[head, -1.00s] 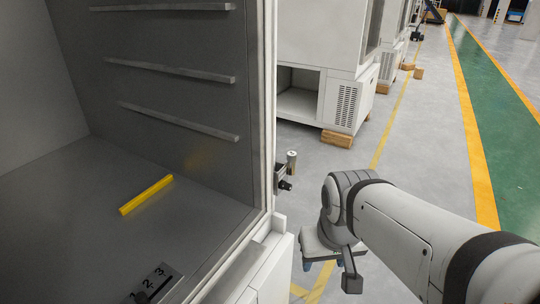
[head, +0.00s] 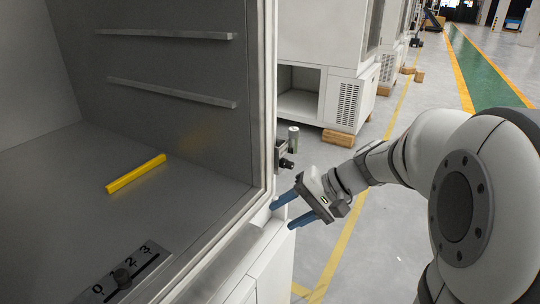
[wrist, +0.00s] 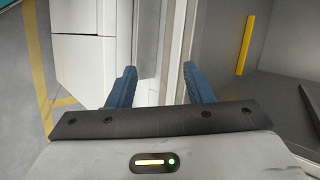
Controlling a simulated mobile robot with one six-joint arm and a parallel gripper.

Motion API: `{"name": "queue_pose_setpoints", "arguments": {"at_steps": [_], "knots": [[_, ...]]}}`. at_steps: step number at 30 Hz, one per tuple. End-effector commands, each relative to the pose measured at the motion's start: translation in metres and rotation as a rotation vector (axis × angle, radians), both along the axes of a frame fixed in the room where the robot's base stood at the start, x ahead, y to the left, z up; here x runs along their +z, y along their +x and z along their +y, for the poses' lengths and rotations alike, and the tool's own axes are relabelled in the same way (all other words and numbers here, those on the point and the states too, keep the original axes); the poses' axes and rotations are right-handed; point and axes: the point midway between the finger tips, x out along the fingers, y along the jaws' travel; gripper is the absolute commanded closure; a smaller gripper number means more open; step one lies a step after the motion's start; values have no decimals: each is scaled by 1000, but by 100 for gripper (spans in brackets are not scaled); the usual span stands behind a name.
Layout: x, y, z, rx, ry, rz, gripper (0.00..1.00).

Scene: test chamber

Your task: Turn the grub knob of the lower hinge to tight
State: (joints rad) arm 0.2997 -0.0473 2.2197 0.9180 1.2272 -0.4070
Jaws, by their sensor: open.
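The lower hinge (head: 281,152) is a small metal bracket on the right edge of the chamber's door frame, with an upright silver pin (head: 293,139). A small dark grub knob (head: 287,163) sticks out low on it; its setting is too small to read. My gripper (head: 281,215) is open and empty, with blue fingers pointing left, below the hinge and apart from it, by the frame's lower corner. In the wrist view the two fingers (wrist: 159,70) stand apart over the pale frame edge. The hinge cannot be made out there.
The open chamber on the left holds a yellow bar (head: 136,174) and a plate marked 0 to 3 (head: 150,250) with a dark knob. The chamber's white front ledge (head: 240,262) lies close to my fingers. Another white cabinet (head: 345,60) stands behind on wooden blocks. Open floor lies right.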

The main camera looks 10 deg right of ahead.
Motion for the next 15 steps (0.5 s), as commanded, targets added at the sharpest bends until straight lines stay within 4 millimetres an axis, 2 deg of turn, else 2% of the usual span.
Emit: {"name": "queue_pose_setpoints", "arguments": {"at_steps": [1, 6, 10, 12, 15], "knots": [[-22, 25, -9, -50, 102, -24, 53], [-27, 96, -51, -200, 401, -186, 53], [-26, 130, -88, -294, 538, -310, 53], [-25, 141, -103, -327, 581, -357, 53], [-23, 149, -112, -350, 611, -393, 53]]}}
